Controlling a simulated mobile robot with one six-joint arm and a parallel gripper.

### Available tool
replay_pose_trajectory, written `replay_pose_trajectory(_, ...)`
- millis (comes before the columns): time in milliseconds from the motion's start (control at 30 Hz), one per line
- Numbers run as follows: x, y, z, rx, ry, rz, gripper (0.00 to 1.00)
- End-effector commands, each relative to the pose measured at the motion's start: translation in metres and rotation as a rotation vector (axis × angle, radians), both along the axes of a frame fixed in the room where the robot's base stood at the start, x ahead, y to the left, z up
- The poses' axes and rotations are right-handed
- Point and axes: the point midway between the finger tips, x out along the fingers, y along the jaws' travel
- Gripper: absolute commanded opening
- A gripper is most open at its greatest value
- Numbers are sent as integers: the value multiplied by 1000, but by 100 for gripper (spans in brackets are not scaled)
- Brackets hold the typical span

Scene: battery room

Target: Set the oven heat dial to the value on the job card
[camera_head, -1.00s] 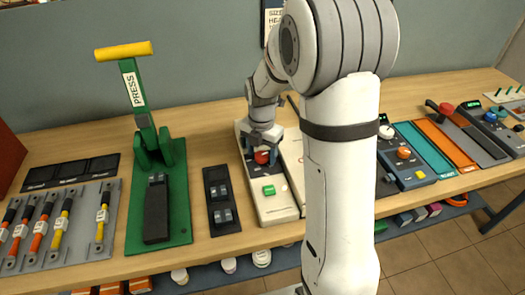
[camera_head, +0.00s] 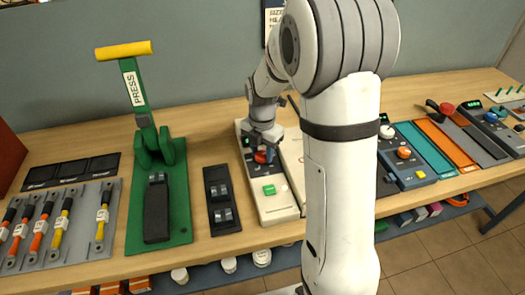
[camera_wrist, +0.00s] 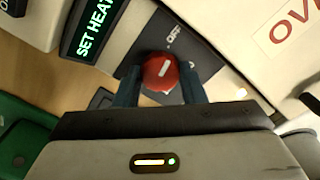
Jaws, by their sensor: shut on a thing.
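The red heat dial (camera_wrist: 160,72) has a white pointer mark and sits on a dark panel with an "OFF" label beside it. It also shows in the head view (camera_head: 261,157), partly covered by my gripper (camera_head: 264,152). The blue fingers of my gripper (camera_wrist: 160,88) are shut on the dial, one on each side. A dark display (camera_wrist: 95,28) reads "SET HEA…" in green; its value is out of view. The white oven unit (camera_head: 278,212) carries the dial and a green button (camera_head: 269,189). A card (camera_head: 271,17) on the wall is half hidden by my arm and not legible.
A green press (camera_head: 183,205) with a yellow handle stands left, beside a dark two-part holder (camera_head: 222,205). A grey rack (camera_head: 80,225) of cells lies at far left. To the right are a blue unit (camera_head: 408,170) with an orange knob and other tools. My arm hides the middle.

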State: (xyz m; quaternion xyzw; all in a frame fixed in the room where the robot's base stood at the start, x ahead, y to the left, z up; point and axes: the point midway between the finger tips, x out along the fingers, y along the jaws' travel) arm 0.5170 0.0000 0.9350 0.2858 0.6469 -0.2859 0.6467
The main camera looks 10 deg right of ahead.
Motion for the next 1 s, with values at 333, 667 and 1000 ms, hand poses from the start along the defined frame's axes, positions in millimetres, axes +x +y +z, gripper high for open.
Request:
replay_pose_trajectory(333,0,0,0,1,-2,-241,14)
replay_pose_trajectory(667,0,-1,-1,0,-1,-556,14)
replay_pose_trajectory(1000,0,-1,0,0,-1,-879,14)
